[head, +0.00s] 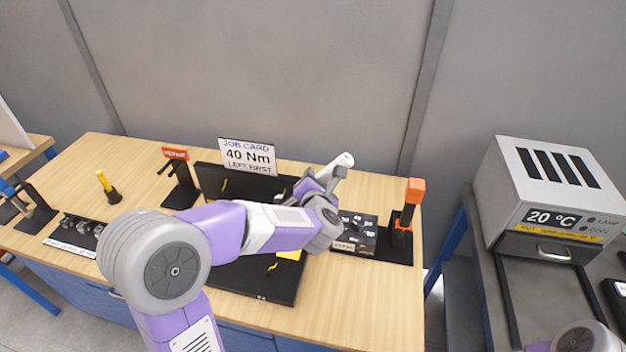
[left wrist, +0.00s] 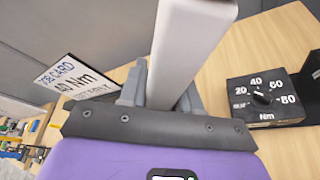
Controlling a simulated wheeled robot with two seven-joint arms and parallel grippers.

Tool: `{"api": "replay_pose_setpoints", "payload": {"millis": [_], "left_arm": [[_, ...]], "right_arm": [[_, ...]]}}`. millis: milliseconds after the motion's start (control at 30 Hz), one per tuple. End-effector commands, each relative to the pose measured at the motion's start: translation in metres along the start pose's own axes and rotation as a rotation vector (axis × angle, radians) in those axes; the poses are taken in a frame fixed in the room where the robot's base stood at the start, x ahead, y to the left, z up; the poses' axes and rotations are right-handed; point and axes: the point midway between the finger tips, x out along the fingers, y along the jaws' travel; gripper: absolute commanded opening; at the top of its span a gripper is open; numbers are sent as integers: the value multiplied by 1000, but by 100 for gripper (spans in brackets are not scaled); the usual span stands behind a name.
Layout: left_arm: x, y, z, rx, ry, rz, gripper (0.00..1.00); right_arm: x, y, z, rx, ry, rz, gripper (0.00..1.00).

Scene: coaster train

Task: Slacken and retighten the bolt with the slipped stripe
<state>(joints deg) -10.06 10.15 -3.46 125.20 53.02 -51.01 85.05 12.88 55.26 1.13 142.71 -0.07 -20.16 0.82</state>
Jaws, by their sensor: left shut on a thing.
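My left gripper (head: 325,184) is shut on a pale grey bar-shaped tool (head: 343,161), held above the back right of the bench. The bar also fills the middle of the left wrist view (left wrist: 188,50), between the grey fingers (left wrist: 160,90); its far end is out of that frame. A black fixture (head: 288,292) with small yellow marks lies under my left arm, which covers much of it. I cannot make out the bolts or which stripe has slipped. A black Nm dial box (head: 362,226) stands right of the gripper; it also shows in the left wrist view (left wrist: 245,85).
A job card (head: 247,156) reading 40 Nm, left first, stands at the back. An orange-topped stand (head: 414,190) is at the right edge. A red-signed stand (head: 180,185), a yellow-and-black tool (head: 106,187) and a socket rack (head: 62,243) are left. A 20 °C box (head: 548,195) stands right.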

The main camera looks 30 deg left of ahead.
Motion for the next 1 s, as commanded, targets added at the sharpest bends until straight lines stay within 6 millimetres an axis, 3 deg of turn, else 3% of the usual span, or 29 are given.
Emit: {"api": "replay_pose_setpoints", "payload": {"millis": [1000], "left_arm": [[0,-10,2,73,-7,34,0]], "right_arm": [[8,3,0,0,0,0,60]]}}
